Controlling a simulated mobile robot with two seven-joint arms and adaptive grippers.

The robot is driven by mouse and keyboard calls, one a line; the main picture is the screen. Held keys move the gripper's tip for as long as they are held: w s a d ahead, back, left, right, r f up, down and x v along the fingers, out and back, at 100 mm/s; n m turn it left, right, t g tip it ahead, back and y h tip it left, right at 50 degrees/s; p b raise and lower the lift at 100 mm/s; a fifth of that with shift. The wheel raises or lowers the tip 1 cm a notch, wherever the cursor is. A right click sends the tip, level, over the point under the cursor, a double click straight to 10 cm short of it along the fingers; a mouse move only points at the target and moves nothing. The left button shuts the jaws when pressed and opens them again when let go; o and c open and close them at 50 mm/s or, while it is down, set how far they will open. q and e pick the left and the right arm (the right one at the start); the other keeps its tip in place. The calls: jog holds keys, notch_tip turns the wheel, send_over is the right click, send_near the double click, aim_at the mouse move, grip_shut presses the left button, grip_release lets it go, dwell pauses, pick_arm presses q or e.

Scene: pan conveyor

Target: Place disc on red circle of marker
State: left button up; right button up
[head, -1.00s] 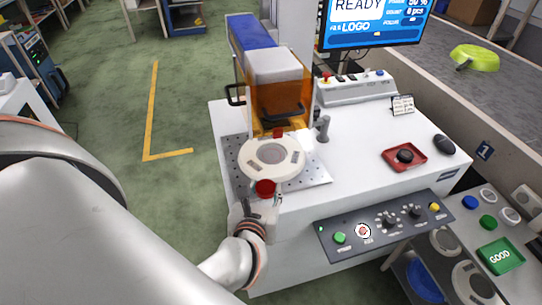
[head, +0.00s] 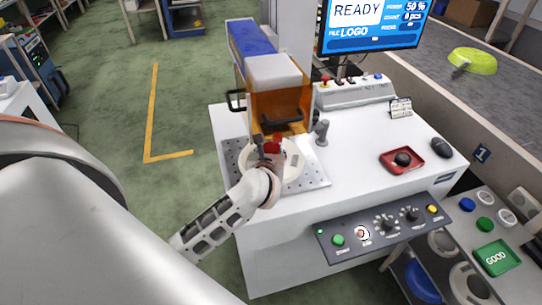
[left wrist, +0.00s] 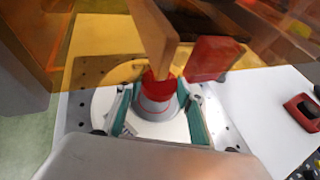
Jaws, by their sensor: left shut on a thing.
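The disc (left wrist: 157,87) is red and sits between the fingers of my left gripper (left wrist: 160,108) in the left wrist view. The gripper is shut on it. My right gripper is not in view.
The marker's orange shield (head: 281,104) and red block (left wrist: 213,58) are close above and beyond the gripper. A perforated plate (head: 313,176) lies under the fixture. A grey knob post (head: 321,131) stands to the right, with a red tray (head: 416,160) farther right on the white table.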

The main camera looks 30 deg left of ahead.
pick_arm(q)
notch_tip(320, 180, down, 3)
jog(key=shift+w+a+f, duration=0.1)
jog(key=shift+f, duration=0.1)
jog(key=shift+f, duration=0.1)
jog(key=o, duration=0.9)
jog(key=shift+f+b, duration=0.1)
jog(key=shift+b, duration=0.2)
jog(key=shift+o, duration=0.4)
jog(key=shift+r, duration=0.25)
jog(key=v, duration=1.2)
jog(key=shift+f+p, duration=0.1)
jog(key=shift+p, duration=0.25)
